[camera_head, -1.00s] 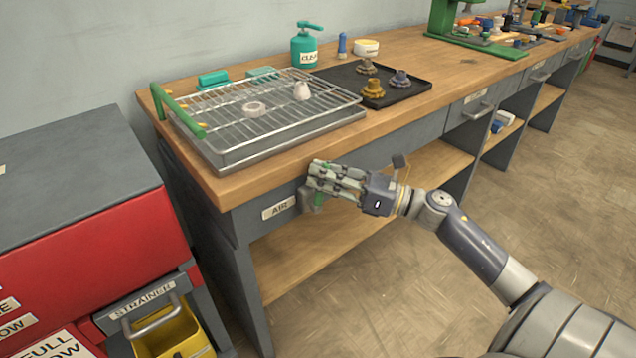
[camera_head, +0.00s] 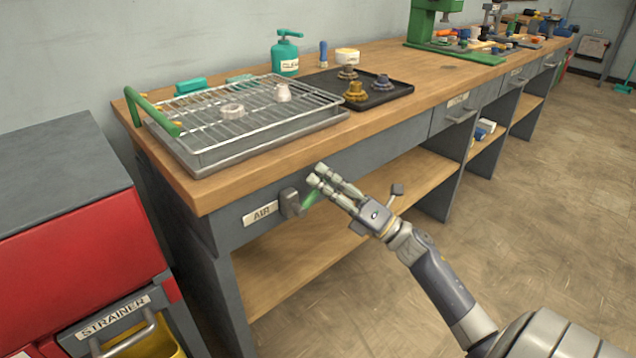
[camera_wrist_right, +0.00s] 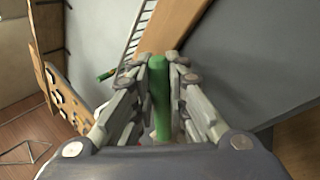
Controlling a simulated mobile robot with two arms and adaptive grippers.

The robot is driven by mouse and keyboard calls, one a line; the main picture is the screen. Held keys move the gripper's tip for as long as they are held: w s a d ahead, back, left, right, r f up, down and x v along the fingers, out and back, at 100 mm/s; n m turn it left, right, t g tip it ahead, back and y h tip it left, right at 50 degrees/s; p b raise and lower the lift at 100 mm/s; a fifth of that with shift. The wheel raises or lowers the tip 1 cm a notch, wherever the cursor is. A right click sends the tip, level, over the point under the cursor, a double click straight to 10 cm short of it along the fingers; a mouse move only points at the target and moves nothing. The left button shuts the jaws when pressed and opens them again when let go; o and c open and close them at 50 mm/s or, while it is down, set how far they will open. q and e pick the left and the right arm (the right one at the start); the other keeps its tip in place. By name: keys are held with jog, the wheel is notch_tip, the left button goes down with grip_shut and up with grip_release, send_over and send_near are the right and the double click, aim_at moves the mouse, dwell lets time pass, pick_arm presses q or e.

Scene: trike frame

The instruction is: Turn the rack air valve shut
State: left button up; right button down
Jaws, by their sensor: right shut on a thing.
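The air valve (camera_head: 289,202) is a grey block on the bench's front apron, just right of the white AIR label (camera_head: 261,213). Its green lever (camera_head: 310,199) sticks out to the right of the block, slanting up toward my fingers. My right gripper (camera_head: 317,178) is at the lever from the right. In the right wrist view the green lever (camera_wrist_right: 159,92) stands between the two fingers (camera_wrist_right: 160,80), which are shut on it. The fingers partly hide the lever's end in the head view. My left gripper is not in view.
The wooden bench edge (camera_head: 270,169) is just above the valve, with a wire rack over a tray (camera_head: 262,140) on top. A lower shelf (camera_head: 330,235) lies under the apron. A red cabinet (camera_head: 75,265) stands at left. The floor at right is clear.

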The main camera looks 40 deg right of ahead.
jog(key=shift+d+f+m+t+h, duration=0.2)
jog(key=shift+f+m+t+h, duration=0.3)
jog(key=shift+m, duration=0.3)
jog(key=shift+d+f+m+h, duration=0.15)
jog(key=shift+f+m+h, duration=0.15)
jog(key=shift+m, duration=0.5)
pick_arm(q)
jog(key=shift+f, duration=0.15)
pick_arm(e)
jog(key=f+m+t+h, duration=0.1)
jog(key=m+h, duration=0.1)
jog(key=m, duration=0.1)
jog(key=f+m+t+h, duration=0.1)
jog(key=m+h, duration=0.1)
jog(key=m, duration=0.1)
jog(key=d+f+m+h, duration=0.1)
jog(key=m+h, duration=0.1)
jog(key=m, duration=0.1)
jog(key=shift+f+m+t+h, duration=0.25)
jog(key=shift+m+t+h, duration=0.05)
jog(key=shift+t+h, duration=0.1)
jog(key=c, duration=1.8)
grip_release()
jog(key=shift+c, duration=0.2)
